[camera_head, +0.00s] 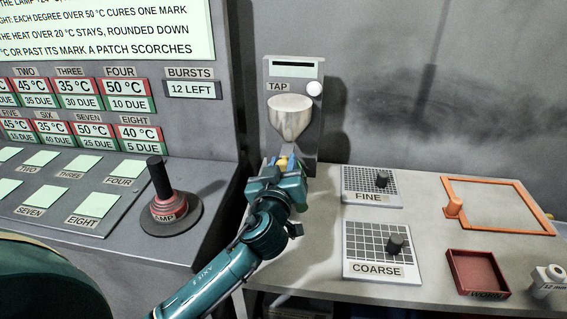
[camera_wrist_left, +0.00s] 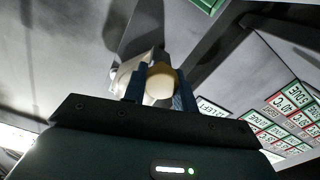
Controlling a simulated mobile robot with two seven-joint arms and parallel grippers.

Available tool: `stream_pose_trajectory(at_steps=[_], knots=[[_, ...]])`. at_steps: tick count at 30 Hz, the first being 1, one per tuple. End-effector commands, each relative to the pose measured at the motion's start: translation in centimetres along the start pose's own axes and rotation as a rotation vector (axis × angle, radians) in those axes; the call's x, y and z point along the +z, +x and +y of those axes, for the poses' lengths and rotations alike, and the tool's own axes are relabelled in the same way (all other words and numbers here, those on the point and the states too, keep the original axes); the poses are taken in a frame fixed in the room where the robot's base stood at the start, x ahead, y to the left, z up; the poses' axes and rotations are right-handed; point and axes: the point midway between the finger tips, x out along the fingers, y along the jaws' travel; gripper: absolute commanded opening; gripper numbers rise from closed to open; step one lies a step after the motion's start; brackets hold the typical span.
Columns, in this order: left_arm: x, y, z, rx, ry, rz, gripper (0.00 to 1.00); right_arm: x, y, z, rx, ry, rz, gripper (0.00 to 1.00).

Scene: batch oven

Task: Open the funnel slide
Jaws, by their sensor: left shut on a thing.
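My left gripper (camera_head: 287,163) is just below the funnel's spout. It is shut on a small yellow knob (camera_head: 284,161). In the left wrist view, the rounded cream-yellow knob (camera_wrist_left: 160,84) sits between the blue fingers, in front of the pale funnel (camera_wrist_left: 132,72). My gripper hides the spout's lower end and most of the slide, so I cannot tell how far the slide is out. My right gripper is not in view.
Right of my left arm lie the FINE sieve (camera_head: 359,195) and COARSE sieve (camera_head: 364,271), each with a dark knob. An orange frame (camera_head: 500,182) and red tray (camera_head: 452,268) lie farther right. A LAMP joystick (camera_head: 160,180) stands close on the left.

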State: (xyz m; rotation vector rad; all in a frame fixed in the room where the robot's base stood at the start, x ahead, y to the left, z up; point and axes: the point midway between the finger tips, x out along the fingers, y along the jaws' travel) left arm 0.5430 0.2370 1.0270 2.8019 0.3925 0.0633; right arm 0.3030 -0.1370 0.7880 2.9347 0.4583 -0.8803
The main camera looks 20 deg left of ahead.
Motion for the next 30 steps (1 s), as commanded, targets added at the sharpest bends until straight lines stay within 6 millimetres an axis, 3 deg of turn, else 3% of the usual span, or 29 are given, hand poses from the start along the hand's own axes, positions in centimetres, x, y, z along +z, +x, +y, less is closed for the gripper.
stream_pose_trajectory(at_steps=[2, 3, 11, 20, 23, 30], knots=[[0.0, 0.0, 0.0, 0.000, 0.001, 0.000, 0.00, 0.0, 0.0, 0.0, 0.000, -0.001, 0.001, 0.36], [0.0, 0.0, 0.0, -0.001, 0.001, 0.000, 0.28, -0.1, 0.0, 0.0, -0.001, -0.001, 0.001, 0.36], [0.0, 0.1, 0.0, -0.001, 0.001, 0.000, 0.50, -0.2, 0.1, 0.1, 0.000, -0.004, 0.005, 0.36], [0.1, -0.3, 0.0, 0.000, 0.001, -0.001, 0.50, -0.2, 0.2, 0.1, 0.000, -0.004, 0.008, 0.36], [0.2, -1.4, 0.0, 0.001, 0.000, -0.002, 0.50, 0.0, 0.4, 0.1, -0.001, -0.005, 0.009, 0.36], [0.4, -6.5, -0.1, -0.001, -0.003, -0.003, 0.50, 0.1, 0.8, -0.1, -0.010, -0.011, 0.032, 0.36]])
